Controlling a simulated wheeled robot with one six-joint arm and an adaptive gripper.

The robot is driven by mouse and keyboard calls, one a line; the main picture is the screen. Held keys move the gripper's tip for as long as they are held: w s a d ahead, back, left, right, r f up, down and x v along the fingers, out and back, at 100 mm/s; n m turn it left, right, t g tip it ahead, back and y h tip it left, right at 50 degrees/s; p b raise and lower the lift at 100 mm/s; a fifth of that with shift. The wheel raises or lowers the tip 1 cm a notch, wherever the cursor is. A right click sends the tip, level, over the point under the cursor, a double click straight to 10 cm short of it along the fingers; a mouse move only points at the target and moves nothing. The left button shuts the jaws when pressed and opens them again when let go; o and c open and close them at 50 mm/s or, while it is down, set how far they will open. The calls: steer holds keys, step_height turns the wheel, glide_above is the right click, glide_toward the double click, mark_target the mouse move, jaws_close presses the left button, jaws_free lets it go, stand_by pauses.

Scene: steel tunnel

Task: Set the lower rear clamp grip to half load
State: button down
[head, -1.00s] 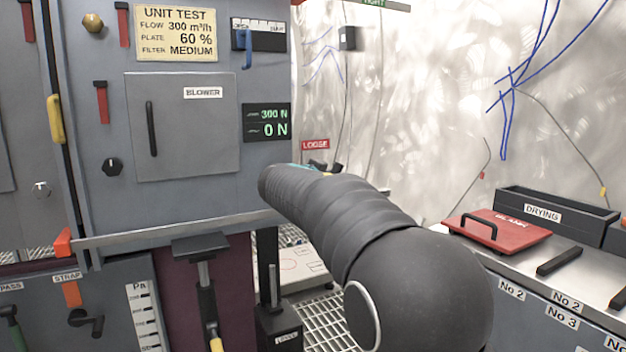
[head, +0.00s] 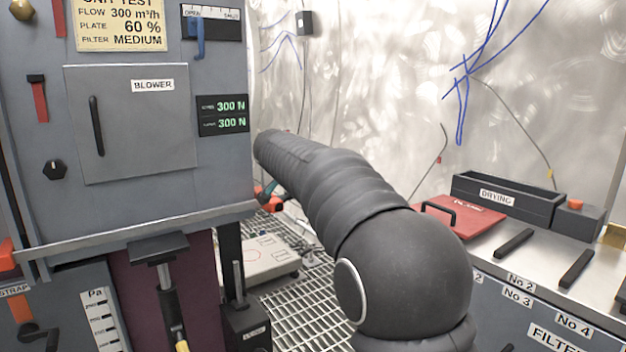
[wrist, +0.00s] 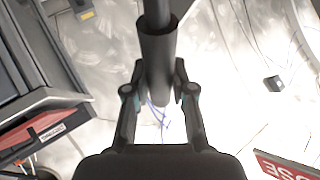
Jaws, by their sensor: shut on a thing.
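In the wrist view my gripper (wrist: 160,78) is shut on a dark cylindrical grip (wrist: 158,50) with a thinner rod running out of it. This appears to be the lower rear clamp grip; its label is not visible. In the head view my arm reaches behind the right edge of the grey cabinet, and the gripper's fingers and the grip are hidden there. The load display (head: 222,115) on the cabinet reads 300 N on the upper line and 300 N on the lower line.
The grey cabinet (head: 130,205) with its blower door fills the left. A bench at right holds a red plate (head: 460,217), a drying tray (head: 505,205) and dark bars. Grated floor (head: 300,290) lies between. A red sign (wrist: 285,168) shows in the wrist view.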

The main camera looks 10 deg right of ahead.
steer(key=shift+r, duration=0.1)
steer(key=c, duration=0.9)
jaws_free()
steer(key=shift+a, duration=0.15)
steer(key=shift+c, duration=0.2)
steer(key=shift+s, duration=0.1)
steer(key=v, duration=1.2)
